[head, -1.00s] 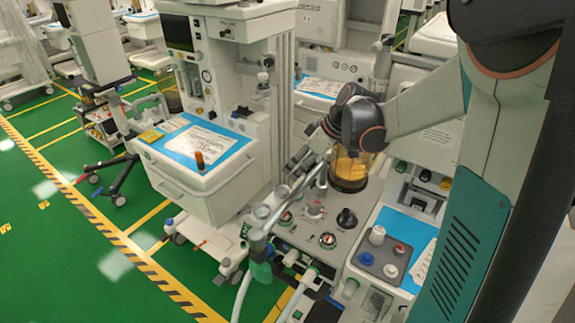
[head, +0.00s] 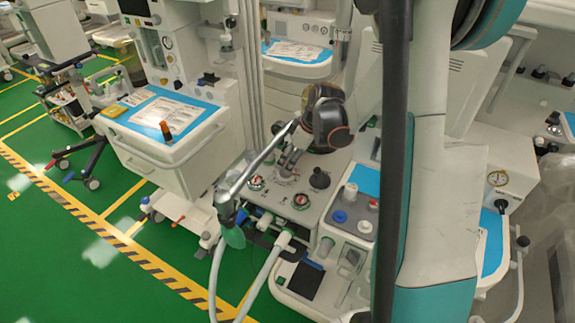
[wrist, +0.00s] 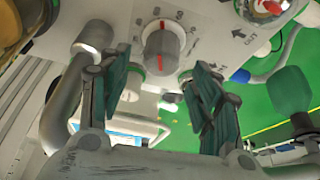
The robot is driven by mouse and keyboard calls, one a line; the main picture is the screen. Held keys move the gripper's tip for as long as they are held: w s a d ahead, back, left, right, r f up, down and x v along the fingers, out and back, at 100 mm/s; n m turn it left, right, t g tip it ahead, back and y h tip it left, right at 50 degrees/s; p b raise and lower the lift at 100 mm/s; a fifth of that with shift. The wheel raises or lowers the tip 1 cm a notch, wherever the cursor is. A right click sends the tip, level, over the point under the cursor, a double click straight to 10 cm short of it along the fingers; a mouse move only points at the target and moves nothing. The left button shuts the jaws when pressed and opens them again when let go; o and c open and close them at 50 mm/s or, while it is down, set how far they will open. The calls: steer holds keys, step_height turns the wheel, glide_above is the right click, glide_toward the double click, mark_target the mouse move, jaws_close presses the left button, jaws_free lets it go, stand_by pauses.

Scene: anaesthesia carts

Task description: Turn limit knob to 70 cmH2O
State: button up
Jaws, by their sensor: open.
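The knob shows between and beyond the fingertips, with no clear contact.
A metal tube (head: 255,165) runs close to my gripper. In the wrist view, a thick grey pipe (wrist: 65,105) is at left and a dark green cylinder (wrist: 288,90) at right.

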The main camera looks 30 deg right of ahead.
steer(key=shift+x, duration=1.25)
steer(key=shift+c, duration=0.6)
steer(key=c, duration=1)
steer(key=shift+o, duration=0.2)
steer(key=shift+b, duration=0.3)
steer(key=shift+s+a+m+t+h+b, duration=0.15)
steer(key=shift+m+h, duration=0.3)
steer(key=shift+m, duration=0.75)
steer(key=shift+w+m+t+h+b, duration=0.15)
steer(key=shift+m+h, duration=0.3)
steer(key=shift+m, duration=0.75)
steer(key=shift+s, duration=0.1)
steer(key=o, duration=1.1)
